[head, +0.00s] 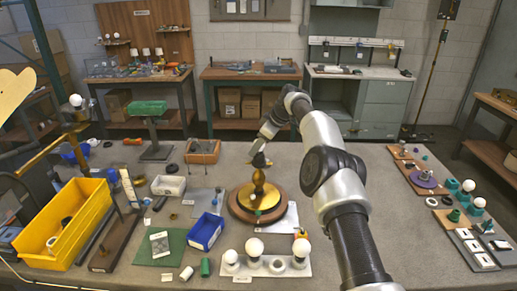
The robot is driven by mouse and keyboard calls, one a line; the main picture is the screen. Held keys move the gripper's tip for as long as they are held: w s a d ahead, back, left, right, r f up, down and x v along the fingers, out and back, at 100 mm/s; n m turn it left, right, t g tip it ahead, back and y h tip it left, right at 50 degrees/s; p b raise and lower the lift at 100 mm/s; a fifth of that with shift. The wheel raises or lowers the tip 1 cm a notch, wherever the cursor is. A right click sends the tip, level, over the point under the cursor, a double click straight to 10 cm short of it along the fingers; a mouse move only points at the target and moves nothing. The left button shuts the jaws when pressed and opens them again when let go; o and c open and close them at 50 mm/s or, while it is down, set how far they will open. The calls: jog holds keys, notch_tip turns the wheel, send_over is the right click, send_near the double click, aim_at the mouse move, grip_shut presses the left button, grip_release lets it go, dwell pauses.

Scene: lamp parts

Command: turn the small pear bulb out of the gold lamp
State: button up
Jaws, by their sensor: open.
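The gold lamp (256,200) stands upright near the middle of the table, a round brass base on a brown wooden disc. A small rounded gold-brown part (259,178) rises at its centre. I cannot tell whether this is the small pear bulb or part of the lamp's stem.
A white holder (266,270) with several round white bulbs stands in front of the lamp. A blue bin (206,232) is to its front left, and a yellow bin (63,222) is farther left. A wooden tray (203,151) lies behind left. My arm covers the table right of the lamp.

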jog(key=shift+f+m+t+h+b, duration=0.1)
jog(key=shift+m+t+h+b, duration=0.35)
jog(key=shift+m+b, duration=1.75)
jog(key=shift+n+t+h+b, duration=0.25)
jog(key=shift+n+h+b, duration=0.1)
jog(key=shift+b, duration=1.4)
jog(key=shift+m+h+b, duration=0.3)
jog(key=shift+m+b, duration=0.1)
jog(key=shift+m, duration=0.25)
jog(key=m, duration=0.1)
jog(key=m+h+p, duration=0.1)
jog(key=m+t+h, duration=0.1)
jog(key=m, duration=0.1)
jog(key=shift+r, duration=0.25)
jog(key=shift+m+h+p, duration=0.6)
jog(key=shift+m+p, duration=0.5)
jog(key=shift+p, duration=0.15)
jog(key=shift+f+m+h+p, duration=0.15)
jog(key=shift+m+h+p, duration=0.45)
jog(key=shift+m+p, duration=0.65)
jog(key=shift+n, duration=0.25)
jog(key=c, duration=0.8)
jog(key=shift+d+f, duration=0.1)
